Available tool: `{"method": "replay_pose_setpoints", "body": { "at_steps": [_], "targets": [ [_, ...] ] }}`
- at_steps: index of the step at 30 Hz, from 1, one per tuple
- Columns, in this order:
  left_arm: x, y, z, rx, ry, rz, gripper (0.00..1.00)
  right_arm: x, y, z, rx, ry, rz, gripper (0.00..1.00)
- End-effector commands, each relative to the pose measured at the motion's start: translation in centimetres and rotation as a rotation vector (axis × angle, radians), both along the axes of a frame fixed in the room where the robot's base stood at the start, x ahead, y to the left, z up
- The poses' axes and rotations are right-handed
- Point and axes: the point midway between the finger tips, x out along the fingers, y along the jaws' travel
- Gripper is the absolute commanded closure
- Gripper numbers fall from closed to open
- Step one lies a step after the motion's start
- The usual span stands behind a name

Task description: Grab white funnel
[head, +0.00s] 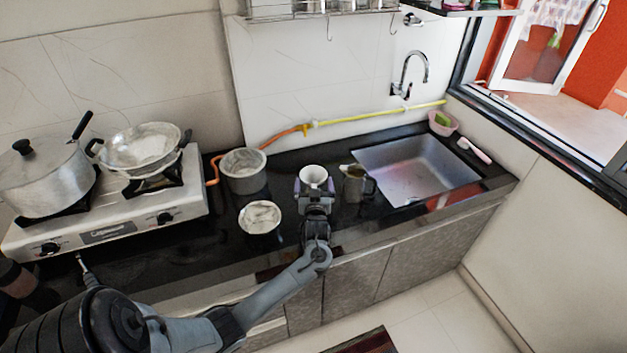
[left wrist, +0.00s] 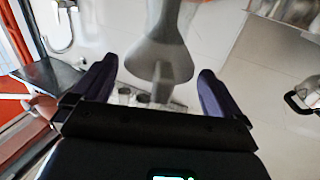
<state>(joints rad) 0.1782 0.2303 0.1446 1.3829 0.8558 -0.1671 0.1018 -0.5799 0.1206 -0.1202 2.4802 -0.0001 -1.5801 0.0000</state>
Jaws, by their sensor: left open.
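The white funnel (head: 314,174) shows in the head view as a pale round rim at the far end of my left gripper (head: 314,188), above the dark counter. In the left wrist view the funnel (left wrist: 160,55) looks grey, with a flared body and a narrow part. It lies ahead of and between the spread fingers of my left gripper (left wrist: 157,68), with a visible gap on both sides. The left gripper is open. Whether the funnel's lower end rests on anything is hidden by the gripper in the head view. My right gripper is not seen.
A metal pot (head: 245,170) and a pale-topped bowl (head: 260,218) stand left of the gripper. A metal jug (head: 355,184) stands close on its right, before the sink (head: 415,172). The stove (head: 110,222) with pots is at left. A yellow hose (head: 370,117) runs behind.

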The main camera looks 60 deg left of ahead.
Motion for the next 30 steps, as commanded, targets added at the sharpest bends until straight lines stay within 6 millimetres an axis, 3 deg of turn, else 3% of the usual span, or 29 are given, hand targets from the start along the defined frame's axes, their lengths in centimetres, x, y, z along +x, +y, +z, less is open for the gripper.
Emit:
{"method": "replay_pose_setpoints", "body": {
  "at_steps": [2,10,20,30],
  "targets": [
    [0.0,0.0,0.0,0.0,0.0,0.0,0.03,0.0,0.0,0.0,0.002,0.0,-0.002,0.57],
    [0.0,0.0,0.0,0.0,0.0,0.0,0.42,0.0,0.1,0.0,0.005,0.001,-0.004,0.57],
    [0.0,0.0,0.4,0.001,0.0,0.0,0.42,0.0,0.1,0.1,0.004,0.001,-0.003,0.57],
    [0.0,-0.1,5.4,0.001,-0.005,0.0,0.42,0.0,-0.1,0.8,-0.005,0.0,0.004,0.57]
  ]
}}
